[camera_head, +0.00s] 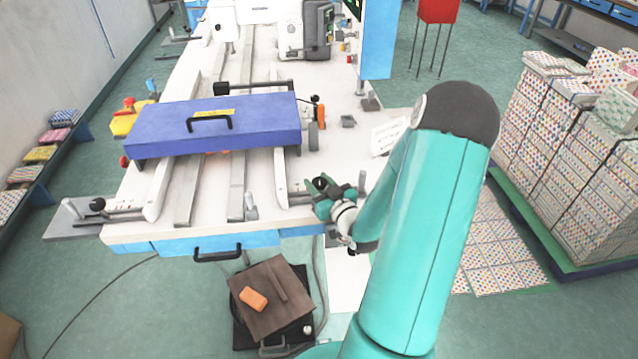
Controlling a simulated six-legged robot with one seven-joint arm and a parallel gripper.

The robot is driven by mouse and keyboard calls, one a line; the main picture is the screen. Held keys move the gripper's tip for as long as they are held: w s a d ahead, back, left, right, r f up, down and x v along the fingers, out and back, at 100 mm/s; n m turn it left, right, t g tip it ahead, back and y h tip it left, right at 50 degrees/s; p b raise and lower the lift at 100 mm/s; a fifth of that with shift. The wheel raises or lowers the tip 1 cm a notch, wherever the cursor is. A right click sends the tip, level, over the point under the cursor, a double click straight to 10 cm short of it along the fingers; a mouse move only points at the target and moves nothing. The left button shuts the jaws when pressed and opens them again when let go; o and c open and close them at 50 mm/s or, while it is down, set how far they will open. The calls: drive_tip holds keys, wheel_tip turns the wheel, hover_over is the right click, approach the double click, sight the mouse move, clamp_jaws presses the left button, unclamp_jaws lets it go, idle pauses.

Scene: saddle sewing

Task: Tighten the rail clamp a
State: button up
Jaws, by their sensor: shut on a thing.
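My gripper (322,192) is at the front right corner of the white machine table (215,224). Its teal fingers are shut around a small black knob (320,184), which looks like the handle of a rail clamp. The fingers and wrist hide most of this clamp. No label shows which of the two is rail clamp a.
A blue cover (260,108) with a black handle spans the rails behind my gripper. A small grey post (251,208) stands to its left. A brown board (270,305) with an orange block lies below the table front. Stacked patterned boxes (555,150) stand at right.

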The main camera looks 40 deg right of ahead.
drive_tip(key=m+g+h, duration=0.1)
drive_tip(key=m+h, duration=0.1)
drive_tip(key=h, duration=0.1)
drive_tip(key=m+g+h, duration=0.2)
drive_tip(key=m+h, duration=0.1)
drive_tip(key=h, duration=0.1)
drive_tip(key=shift+w+a+m+g+h, duration=0.1)
drive_tip(key=shift+a+m+g+h, duration=0.05)
drive_tip(key=shift+m+g+h, duration=0.15)
drive_tip(key=m+g+h, duration=0.4)
drive_tip(key=g, duration=0.1)
drive_tip(key=shift+m+g, duration=0.3)
drive_tip(key=shift+g+h, duration=0.3)
drive_tip(key=shift+h, duration=0.1)
drive_tip(key=o, duration=1)
drive_tip(key=shift+d, duration=0.2)
drive_tip(key=shift+s+a, duration=0.15)
drive_tip(key=shift+s, duration=0.05)
